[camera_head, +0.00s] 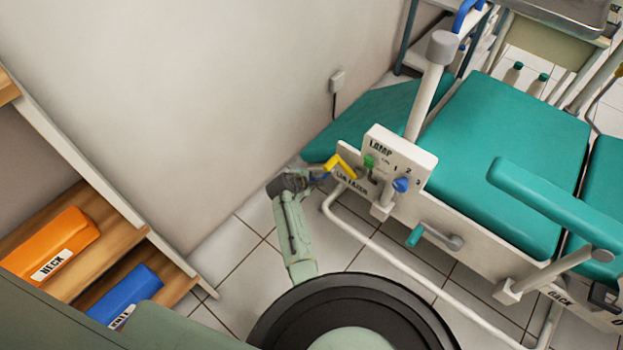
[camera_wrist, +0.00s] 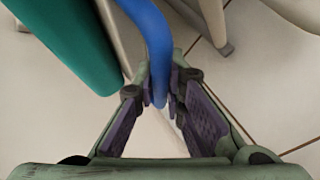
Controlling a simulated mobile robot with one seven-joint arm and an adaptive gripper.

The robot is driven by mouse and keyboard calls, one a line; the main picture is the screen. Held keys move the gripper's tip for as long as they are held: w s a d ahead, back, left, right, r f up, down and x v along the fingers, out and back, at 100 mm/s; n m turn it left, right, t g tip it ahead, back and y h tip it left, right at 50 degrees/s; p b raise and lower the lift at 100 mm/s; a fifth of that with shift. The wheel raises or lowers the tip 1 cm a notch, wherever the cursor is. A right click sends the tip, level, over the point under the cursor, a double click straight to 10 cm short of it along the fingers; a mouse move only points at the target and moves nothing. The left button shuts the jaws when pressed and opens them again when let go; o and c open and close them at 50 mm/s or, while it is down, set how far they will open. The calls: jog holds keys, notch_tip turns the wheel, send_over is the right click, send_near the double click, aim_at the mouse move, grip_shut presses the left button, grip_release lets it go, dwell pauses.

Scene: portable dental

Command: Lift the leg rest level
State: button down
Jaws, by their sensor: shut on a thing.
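The leg rest (camera_head: 372,122) is a teal pad at the left end of the dental chair, beyond the white lamp panel. It appears to sit lower than the teal seat (camera_head: 508,150) and slope down from it. A teal pad edge also fills the upper left of the wrist view (camera_wrist: 72,42). My gripper (camera_head: 318,176) is at the near side of the leg rest. In the wrist view my gripper (camera_wrist: 161,92) is shut on a blue bar (camera_wrist: 153,35), which runs between its fingers. The bar is mostly hidden in the head view.
A white panel (camera_head: 400,158) with a yellow lever (camera_head: 341,164), green and blue knobs stands close right of my gripper. A white floor rail (camera_head: 385,258) runs along the chair. Shelves at left hold an orange cushion (camera_head: 52,238) and a blue one (camera_head: 128,292). A wall is behind.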

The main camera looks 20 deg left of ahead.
jog(key=shift+a+r, duration=0.1)
jog(key=w+a+r+m+t+y+p, duration=0.1)
jog(key=a+r+y+p, duration=0.2)
jog(key=r, duration=0.7)
jog(key=w+a+r+m+t+y+p, duration=0.2)
jog(key=a+r+p, duration=0.3)
jog(key=r, duration=0.6)
jog(key=shift+a+m+y, duration=0.2)
jog(key=shift+m+y, duration=0.1)
jog(key=shift+y, duration=0.1)
jog(key=c, duration=2)
grip_release()
jog(key=shift+r, duration=0.15)
jog(key=shift+c, duration=0.2)
jog(key=shift+o, duration=0.6)
jog(key=shift+d, duration=0.1)
